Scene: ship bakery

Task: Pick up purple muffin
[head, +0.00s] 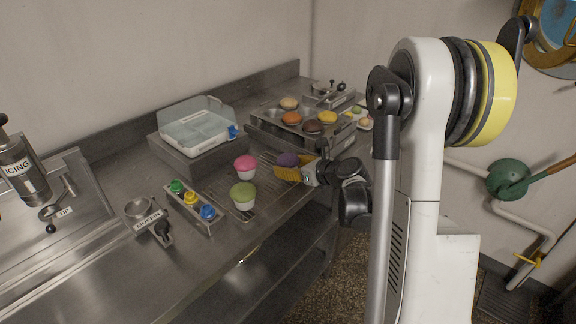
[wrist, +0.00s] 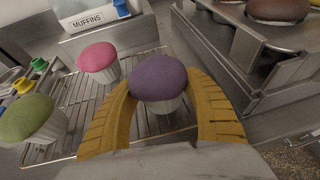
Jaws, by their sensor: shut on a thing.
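The purple muffin (wrist: 158,80) has a domed purple top and a pale ribbed cup. It sits between the two yellow fingers of my gripper (wrist: 160,108), which are shut on it from both sides. In the head view the purple muffin (head: 287,159) shows just behind the yellow fingers of my gripper (head: 288,172), over the right end of the wire rack. The lower part of its cup is partly hidden, and I cannot tell whether it touches the rack.
A pink muffin (head: 245,165) and a green muffin (head: 243,194) stand on the wire rack (wrist: 60,145) to the left. A clear box labelled MUFFINS (head: 197,125) is behind. A metal muffin tin (head: 262,128) stands close on the right. The counter's front edge (head: 262,242) is near.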

